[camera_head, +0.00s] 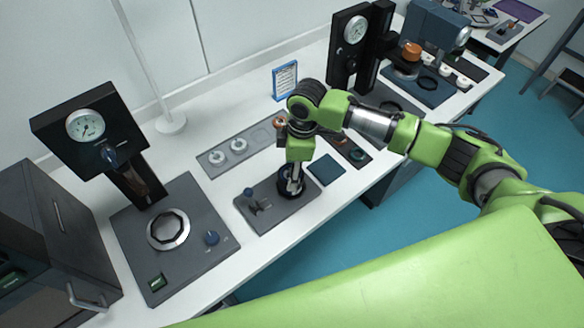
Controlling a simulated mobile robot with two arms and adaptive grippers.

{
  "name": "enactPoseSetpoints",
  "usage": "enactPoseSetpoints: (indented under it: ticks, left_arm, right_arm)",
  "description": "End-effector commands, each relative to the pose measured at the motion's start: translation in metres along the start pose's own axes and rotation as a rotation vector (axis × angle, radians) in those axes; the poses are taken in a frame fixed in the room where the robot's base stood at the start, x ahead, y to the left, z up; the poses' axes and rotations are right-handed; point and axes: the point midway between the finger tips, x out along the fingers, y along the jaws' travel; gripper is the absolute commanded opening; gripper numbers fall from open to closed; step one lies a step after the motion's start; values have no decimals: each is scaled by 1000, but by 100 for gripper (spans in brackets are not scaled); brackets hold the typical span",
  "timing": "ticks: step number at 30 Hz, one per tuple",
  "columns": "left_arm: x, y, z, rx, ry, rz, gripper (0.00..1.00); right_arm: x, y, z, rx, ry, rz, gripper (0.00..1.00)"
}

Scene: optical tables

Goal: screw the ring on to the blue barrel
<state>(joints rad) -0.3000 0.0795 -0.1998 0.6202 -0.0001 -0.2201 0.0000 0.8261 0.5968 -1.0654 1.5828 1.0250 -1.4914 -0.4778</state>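My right arm comes in from the right, and its gripper (293,187) points down over a grey fixture plate (270,214). The fingers are at a dark round part (282,188) on that plate. This part looks ring-shaped with a bluish tint, but the gripper covers much of it. I cannot tell whether it is the ring, the blue barrel, or both together. I also cannot tell whether the fingers are closed on it or only beside it. My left gripper is not in view.
A gauge press (84,125) with a dark base plate stands at the left, beside a dark cabinet (60,215). Behind the gripper are a grey tray (217,167) with pale rings and a blue-framed card (285,80). A dark blue pad (326,170) lies close right.

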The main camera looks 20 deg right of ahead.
Motion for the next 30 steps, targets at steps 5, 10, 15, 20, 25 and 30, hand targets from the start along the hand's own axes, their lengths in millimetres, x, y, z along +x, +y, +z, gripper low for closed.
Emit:
enactPoseSetpoints:
  ticks: [5, 10, 15, 20, 25, 30]
  left_arm:
    - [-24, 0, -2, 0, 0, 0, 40]
    - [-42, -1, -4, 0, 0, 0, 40]
    - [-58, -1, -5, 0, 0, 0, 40]
    - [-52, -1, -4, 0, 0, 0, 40]
    - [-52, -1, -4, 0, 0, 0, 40]
    - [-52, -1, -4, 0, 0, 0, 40]
  right_arm:
    - [-6, 0, -1, 130, 0, 15, 32]
    - [-6, 0, -1, 263, -1, 30, 32]
    - [-6, 0, -1, 421, -1, 50, 32]
    - [-1, 0, -2, 623, 0, 76, 32]
    - [-1, 1, -2, 851, 0, 105, 32]
    - [-1, 2, -1, 1087, -2, 134, 32]
